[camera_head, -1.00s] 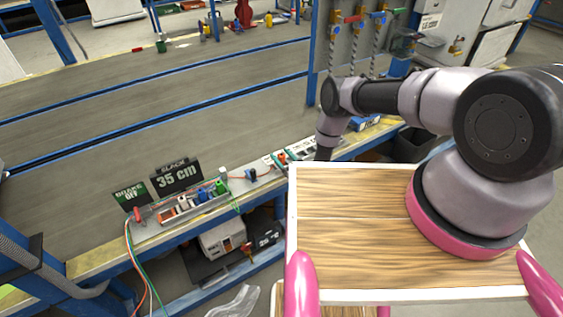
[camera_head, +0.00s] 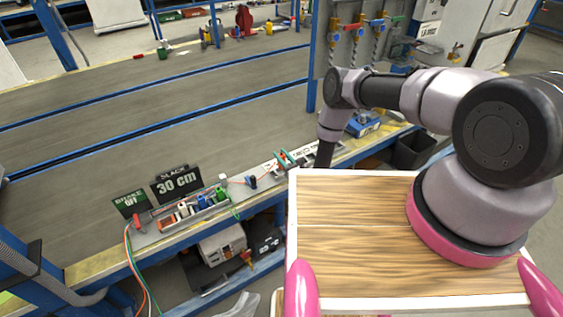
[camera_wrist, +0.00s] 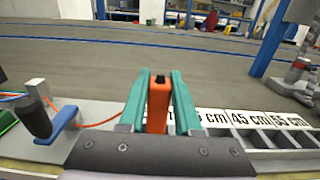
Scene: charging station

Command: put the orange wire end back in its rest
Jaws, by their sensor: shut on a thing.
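My gripper (camera_wrist: 160,105) has teal fingers, shut on the upright orange wire end (camera_wrist: 158,108), which has a dark tip. An orange wire (camera_wrist: 98,124) runs from it to the left, low over the grey rail. In the head view my gripper (camera_head: 285,160) is over the rail, just left of the labelled slots. I cannot tell whether the wire end's bottom is clear of the rail, as the wrist plate hides it. A tray with orange, white, blue and green pieces (camera_head: 195,208) sits further left; I cannot tell which place is the orange rest.
A row of slots (camera_wrist: 265,138) marked 45 cm and 55 cm is right of my gripper. A black lever with a blue base (camera_wrist: 60,125) stands left. Signs show brake (camera_head: 130,203) and slack 30 cm (camera_head: 177,183).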

